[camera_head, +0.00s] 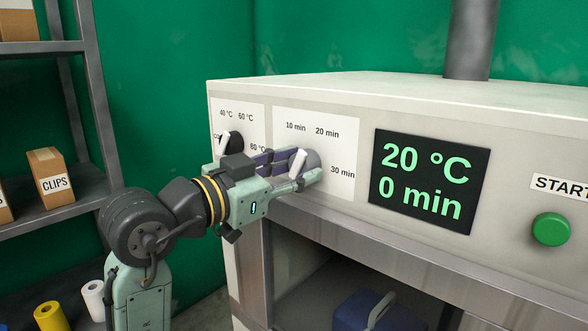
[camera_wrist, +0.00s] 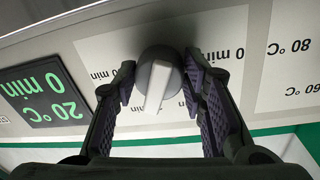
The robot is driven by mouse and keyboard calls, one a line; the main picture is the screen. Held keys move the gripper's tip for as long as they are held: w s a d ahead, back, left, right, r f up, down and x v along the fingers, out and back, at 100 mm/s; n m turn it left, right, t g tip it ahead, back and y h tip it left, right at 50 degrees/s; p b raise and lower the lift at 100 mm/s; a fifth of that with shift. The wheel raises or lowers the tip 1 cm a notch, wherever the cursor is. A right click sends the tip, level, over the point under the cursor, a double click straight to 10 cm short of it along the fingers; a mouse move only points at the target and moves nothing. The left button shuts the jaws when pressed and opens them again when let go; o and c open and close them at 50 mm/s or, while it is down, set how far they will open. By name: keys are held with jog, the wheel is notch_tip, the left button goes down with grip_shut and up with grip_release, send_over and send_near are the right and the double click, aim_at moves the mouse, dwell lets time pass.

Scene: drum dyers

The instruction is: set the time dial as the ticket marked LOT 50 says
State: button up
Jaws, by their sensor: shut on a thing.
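The time dial (camera_head: 299,160) is a grey knob with a white bar on the dryer's white time panel (camera_head: 342,133). Labels for 10, 20 and 30 min show around it; the lower left of the panel is hidden by my gripper. The dial's bar also shows in the wrist view (camera_wrist: 157,86). My gripper (camera_wrist: 159,84) is shut on the time dial, a finger on each side. The display (camera_head: 428,180) reads 20 °C and 0 min. No ticket marked LOT 50 is in view.
The temperature dial (camera_head: 236,142) is just left of my gripper, partly hidden. A green START button (camera_head: 550,229) is at the right. Below is an open bay with a blue container (camera_head: 375,312). A shelf with a CLIPS box (camera_head: 48,172) stands at the left.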

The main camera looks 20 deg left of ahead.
jog(key=shift+n, duration=1)
jog(key=o, duration=1.2)
jog(key=v, duration=1.2)
jog(key=shift+f, duration=0.1)
jog(key=shift+c, duration=0.2)
